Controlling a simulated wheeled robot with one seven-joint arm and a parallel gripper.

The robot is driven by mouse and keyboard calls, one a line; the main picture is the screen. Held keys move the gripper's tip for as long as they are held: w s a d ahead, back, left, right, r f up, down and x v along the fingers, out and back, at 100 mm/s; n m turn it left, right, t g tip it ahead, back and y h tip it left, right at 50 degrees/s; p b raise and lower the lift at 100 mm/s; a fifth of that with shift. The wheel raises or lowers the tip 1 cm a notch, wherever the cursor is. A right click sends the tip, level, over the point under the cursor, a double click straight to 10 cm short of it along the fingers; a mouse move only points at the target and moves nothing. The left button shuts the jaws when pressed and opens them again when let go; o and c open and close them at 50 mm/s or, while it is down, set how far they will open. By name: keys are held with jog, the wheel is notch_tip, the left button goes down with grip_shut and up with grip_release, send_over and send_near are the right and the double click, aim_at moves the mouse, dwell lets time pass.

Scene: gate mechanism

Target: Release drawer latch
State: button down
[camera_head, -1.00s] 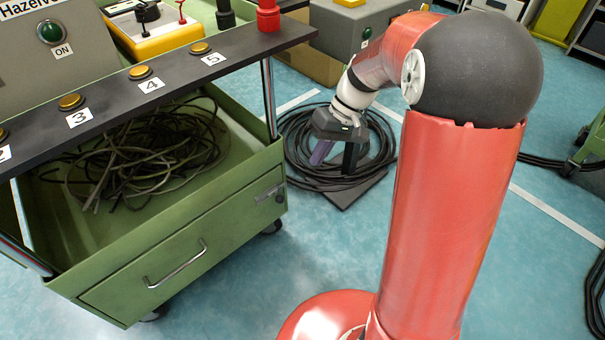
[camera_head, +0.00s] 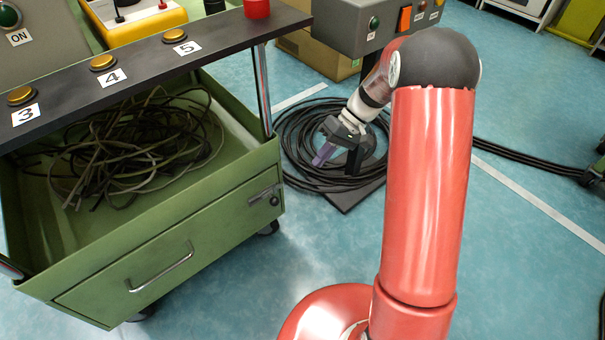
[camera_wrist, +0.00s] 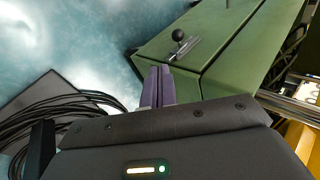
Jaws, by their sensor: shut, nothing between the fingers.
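The green cart's drawer (camera_head: 215,235) has a silver bar handle (camera_head: 162,267) and looks shut. The drawer latch (camera_head: 263,196) is a small metal bar with a black knob at the front's upper right corner. In the wrist view the latch (camera_wrist: 184,47) stands out from the green panel, its round black knob clearly visible. My gripper (camera_head: 322,157) is shut and empty, its purple fingers pointing down, right of the cart. In the wrist view its fingertips (camera_wrist: 160,72) are below and left of the latch, apart from it in the picture.
Coiled black cable (camera_head: 300,130) lies on the floor behind my gripper, near a dark flat plate (camera_head: 352,195). The cart's upper shelf (camera_head: 135,70) carries numbered buttons, and loose cable (camera_head: 140,145) fills its open tray. The blue floor before the drawer is clear.

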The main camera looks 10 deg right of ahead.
aim_at(276, 201)
jog(key=a+r+b+x, duration=0.1)
jog(key=x, duration=1.1)
jog(key=shift+s+a+r+b, duration=0.15)
jog(key=shift+s+a+b, duration=0.25)
jog(key=shift+a, duration=0.1)
jog(key=shift+s+a+b, duration=0.3)
jog(key=shift+s+a, duration=0.3)
jog(key=shift+a, duration=0.25)
jog(key=shift+s+a+b, duration=0.25)
jog(key=shift+s+a, duration=0.3)
jog(key=shift+a, duration=0.3)
